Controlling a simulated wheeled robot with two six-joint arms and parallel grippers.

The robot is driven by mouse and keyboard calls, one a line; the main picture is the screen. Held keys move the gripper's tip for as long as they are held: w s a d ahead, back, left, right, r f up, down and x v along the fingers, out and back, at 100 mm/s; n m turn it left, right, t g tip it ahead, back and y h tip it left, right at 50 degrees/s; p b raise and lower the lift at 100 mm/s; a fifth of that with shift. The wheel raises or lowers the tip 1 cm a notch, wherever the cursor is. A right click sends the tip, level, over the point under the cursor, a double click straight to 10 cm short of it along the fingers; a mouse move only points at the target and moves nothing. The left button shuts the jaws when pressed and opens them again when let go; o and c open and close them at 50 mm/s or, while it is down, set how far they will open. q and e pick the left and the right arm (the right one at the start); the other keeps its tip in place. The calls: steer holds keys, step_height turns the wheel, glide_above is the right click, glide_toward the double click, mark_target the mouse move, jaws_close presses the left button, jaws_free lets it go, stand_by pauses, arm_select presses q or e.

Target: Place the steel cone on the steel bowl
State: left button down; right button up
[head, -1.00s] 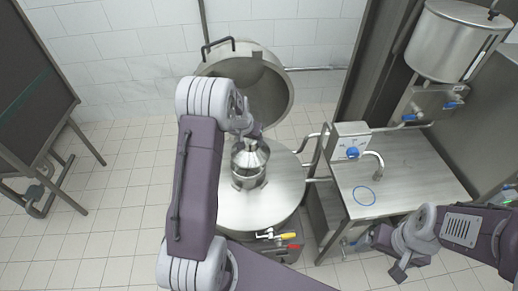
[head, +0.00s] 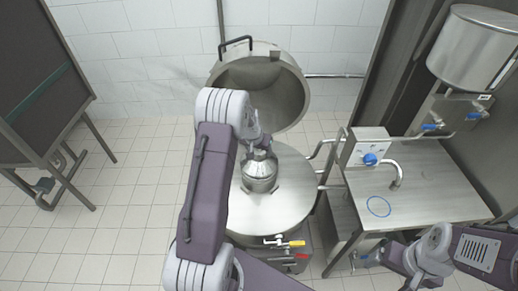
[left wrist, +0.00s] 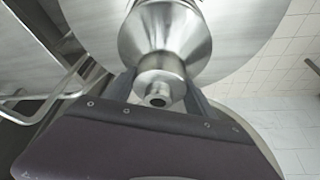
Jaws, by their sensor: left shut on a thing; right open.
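The steel cone (head: 261,158) is upright, narrow neck up, directly above the steel bowl (head: 258,183). The bowl stands on the flat round steel top of the kettle. My left gripper (head: 262,143) is shut on the cone's neck, which shows between the two fingers (left wrist: 160,88) in the left wrist view. There the flared body of the cone (left wrist: 165,38) spreads out beyond the neck and hides the bowl. I cannot tell whether the cone's rim touches the bowl. My right gripper (head: 418,281) is open and empty at the lower right, in front of the steel counter.
The round steel kettle top (head: 290,208) has free room around the bowl. An open domed lid (head: 285,90) stands behind it. Valves with yellow and red handles (head: 292,244) are at the front. A steel counter (head: 425,190) with a tap is at the right.

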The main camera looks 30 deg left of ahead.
mark_target(256, 162)
arm_select(q)
steer(key=shift+f+b, duration=0.55)
steer(key=shift+f, duration=0.2)
stand_by(0.3)
steer(key=shift+c, duration=1.5)
jaws_free()
steer(key=shift+r, duration=0.1)
steer(key=shift+o, duration=0.3)
steer(key=shift+d, duration=0.1)
steer(key=shift+s, duration=0.1)
steer(key=b+v, duration=0.1)
steer(key=v, duration=0.8)
